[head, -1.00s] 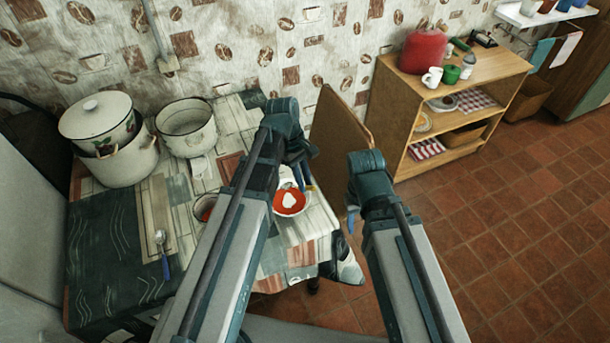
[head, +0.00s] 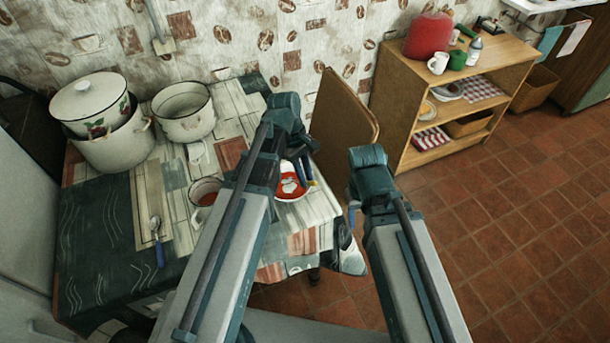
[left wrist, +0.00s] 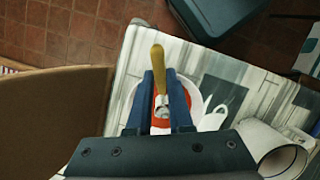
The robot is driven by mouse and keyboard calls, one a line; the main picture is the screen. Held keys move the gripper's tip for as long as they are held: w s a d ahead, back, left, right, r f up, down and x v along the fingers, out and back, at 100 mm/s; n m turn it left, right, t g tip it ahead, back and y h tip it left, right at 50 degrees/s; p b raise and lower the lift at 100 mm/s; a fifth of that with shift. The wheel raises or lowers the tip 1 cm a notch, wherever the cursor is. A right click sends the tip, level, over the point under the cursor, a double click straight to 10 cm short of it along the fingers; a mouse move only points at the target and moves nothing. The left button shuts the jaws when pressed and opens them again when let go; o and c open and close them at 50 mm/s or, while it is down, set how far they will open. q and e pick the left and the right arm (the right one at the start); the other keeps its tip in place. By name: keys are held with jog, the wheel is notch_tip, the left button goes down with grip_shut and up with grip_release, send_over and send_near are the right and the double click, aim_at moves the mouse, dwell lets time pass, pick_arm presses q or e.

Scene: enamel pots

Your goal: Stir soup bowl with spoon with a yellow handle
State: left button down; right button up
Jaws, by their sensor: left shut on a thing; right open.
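The soup bowl (head: 293,197) is a white-rimmed bowl of red soup with a pale patch, on the table near its right side. In the left wrist view the bowl (left wrist: 190,98) lies beyond my left fingers. My left gripper (head: 305,172) is over the bowl and shut on the spoon with a yellow handle (left wrist: 157,60). The handle points up between the fingers, and the metal end is over or in the red soup; which one I cannot tell. The arm partly hides the bowl in the head view. My right gripper (head: 351,212) is open and empty, right of the table.
A mug with red contents (head: 205,188) stands left of the bowl. A blue-handled spoon (head: 156,240) lies further left. Two enamel pots (head: 112,140) (head: 184,112) stand at the back. A brown chair back (head: 343,120) rises behind the table's right side.

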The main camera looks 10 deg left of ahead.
pick_arm(q)
jog(key=shift+f+b, duration=1.2)
jog(key=shift+f, duration=0.3)
jog(key=shift+w+a, duration=0.1)
jog(key=shift+w, duration=0.05)
